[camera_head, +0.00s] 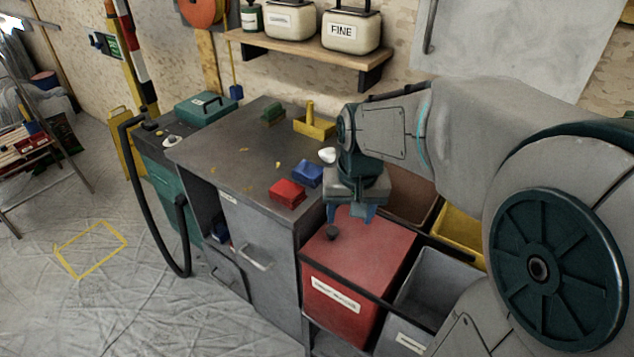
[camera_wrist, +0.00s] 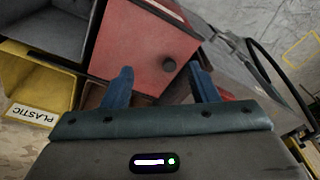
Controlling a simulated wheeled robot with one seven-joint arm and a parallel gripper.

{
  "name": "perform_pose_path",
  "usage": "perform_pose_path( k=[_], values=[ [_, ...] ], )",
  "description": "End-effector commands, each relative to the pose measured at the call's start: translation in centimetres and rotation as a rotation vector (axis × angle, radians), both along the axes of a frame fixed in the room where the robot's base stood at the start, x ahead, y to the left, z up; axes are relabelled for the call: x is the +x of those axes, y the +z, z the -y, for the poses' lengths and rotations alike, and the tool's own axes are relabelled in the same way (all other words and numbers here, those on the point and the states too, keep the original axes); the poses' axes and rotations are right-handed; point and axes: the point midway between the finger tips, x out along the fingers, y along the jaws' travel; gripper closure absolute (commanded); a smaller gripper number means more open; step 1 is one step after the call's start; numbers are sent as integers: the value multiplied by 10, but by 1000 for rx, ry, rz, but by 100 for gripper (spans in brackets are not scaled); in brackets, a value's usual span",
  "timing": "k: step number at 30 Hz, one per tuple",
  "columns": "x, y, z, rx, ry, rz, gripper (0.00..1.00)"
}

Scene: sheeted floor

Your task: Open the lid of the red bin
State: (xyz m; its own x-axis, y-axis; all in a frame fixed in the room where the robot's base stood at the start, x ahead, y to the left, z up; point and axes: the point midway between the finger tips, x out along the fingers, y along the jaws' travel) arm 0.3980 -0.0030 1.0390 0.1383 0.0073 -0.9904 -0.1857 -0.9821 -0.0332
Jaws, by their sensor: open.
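The red bin (camera_head: 338,306) stands to the right of the grey workbench, with a pale label on its front. Its flat red lid (camera_head: 370,246) is closed and has a dark round knob (camera_head: 332,233) near its left edge. My gripper (camera_head: 348,215) is over the left back part of the lid, pointing down, with its blue fingers apart and empty. In the wrist view the lid (camera_wrist: 140,45) and the knob (camera_wrist: 168,64) show beyond my fingertips (camera_wrist: 162,78). The knob is not between the fingers. Whether the fingertips touch the lid is unclear.
A grey open bin (camera_head: 440,275), a yellow bin (camera_head: 460,230) and a brown bin (camera_head: 408,200) stand around the red bin. The workbench (camera_head: 225,150) holds a red block (camera_head: 287,193), a blue block (camera_head: 308,173) and a yellow tray (camera_head: 315,125). Floor at left is largely clear.

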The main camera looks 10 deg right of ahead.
Motion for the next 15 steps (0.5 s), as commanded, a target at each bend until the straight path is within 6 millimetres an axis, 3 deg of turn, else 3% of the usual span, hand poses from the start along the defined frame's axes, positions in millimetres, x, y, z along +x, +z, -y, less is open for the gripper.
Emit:
perform_pose_path(
  k=[9, 15],
  values=[
    [79, -17, -1, 10, -122, -90, 46],
    [112, -33, -2, 9, -178, -125, 46]
  ],
)
